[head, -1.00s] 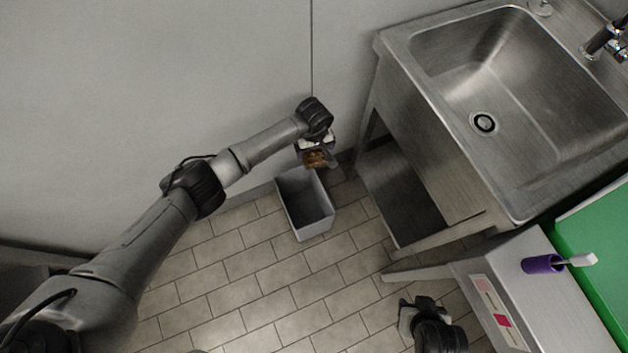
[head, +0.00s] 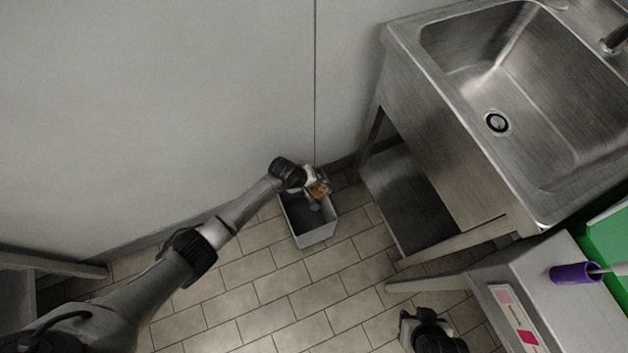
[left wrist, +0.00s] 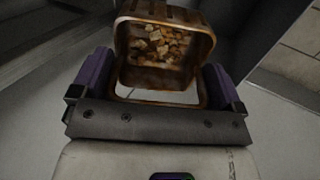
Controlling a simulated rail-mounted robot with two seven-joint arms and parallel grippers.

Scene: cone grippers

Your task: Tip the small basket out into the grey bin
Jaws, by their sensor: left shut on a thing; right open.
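The small basket (head: 320,188) is brown, and in the left wrist view (left wrist: 180,78) it holds several pale brown chunks. My left gripper (head: 316,180) is shut on the basket, with its purple-sided fingers on either side of it in the wrist view. The grey bin (head: 314,238) stands on the floor by the wall, and its dark inside shows. The basket is over the bin's far right part in the head view; its height above the rim is hard to tell. My right gripper (head: 407,322) is open and empty, low in the head view.
A steel sink stand (head: 455,150) with a lower shelf is right of the bin. A side table (head: 535,270) at lower right carries a purple holder (head: 575,272) and a green board (head: 610,240). The tiled floor (head: 270,300) before the bin is clear.

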